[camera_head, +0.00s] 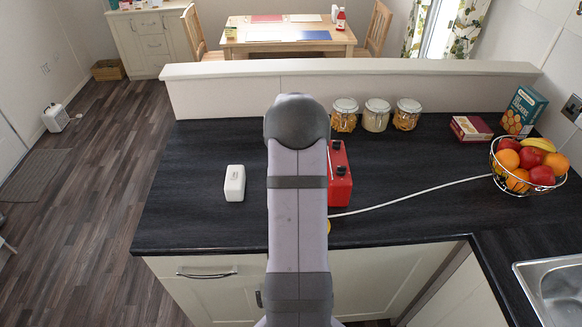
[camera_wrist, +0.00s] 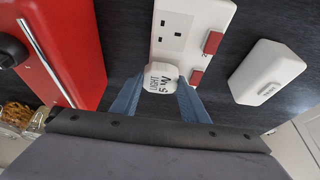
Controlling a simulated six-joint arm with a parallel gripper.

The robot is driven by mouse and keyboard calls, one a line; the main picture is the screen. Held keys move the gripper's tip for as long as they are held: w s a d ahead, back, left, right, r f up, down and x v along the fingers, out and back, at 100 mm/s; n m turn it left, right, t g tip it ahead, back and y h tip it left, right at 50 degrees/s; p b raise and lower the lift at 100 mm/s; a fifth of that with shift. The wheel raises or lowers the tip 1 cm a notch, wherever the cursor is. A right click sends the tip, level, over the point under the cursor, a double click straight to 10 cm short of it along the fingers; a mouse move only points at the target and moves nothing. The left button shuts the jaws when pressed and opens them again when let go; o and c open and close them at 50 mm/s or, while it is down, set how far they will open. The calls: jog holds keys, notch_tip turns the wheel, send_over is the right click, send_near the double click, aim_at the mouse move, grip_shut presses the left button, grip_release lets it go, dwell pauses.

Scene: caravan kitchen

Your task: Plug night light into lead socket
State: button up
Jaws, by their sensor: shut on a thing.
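The night light (camera_wrist: 160,78) is a small white block with dark lettering that reads "LIGHT" and "W5". My gripper (camera_wrist: 160,97) has its two blue fingers shut on its sides. The lead socket (camera_wrist: 212,15) is a white double block with red switches, lying on the dark worktop. One set of its slots shows uncovered at the far end. The night light is over the near end, where no slots show; I cannot tell whether it is seated or just above. In the head view my arm hides the gripper, night light and socket.
A red radio-like box (camera_head: 340,182) stands right of my arm, at left in the wrist view (camera_wrist: 62,45). A white labelled box (camera_head: 235,183) lies left of my arm. A white cable (camera_head: 420,190) runs towards the fruit basket (camera_head: 495,178). Jars (camera_head: 376,116) stand behind.

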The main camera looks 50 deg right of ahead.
jog(key=shift+f, duration=0.45)
jog(key=o, duration=1.1)
jog(key=shift+o, duration=0.2)
jog(key=shift+r+b, duration=0.15)
jog(key=shift+b, duration=0.15)
jog(key=b+v, duration=0.2)
jog(key=v, duration=0.5)
jog(key=shift+b, duration=0.3)
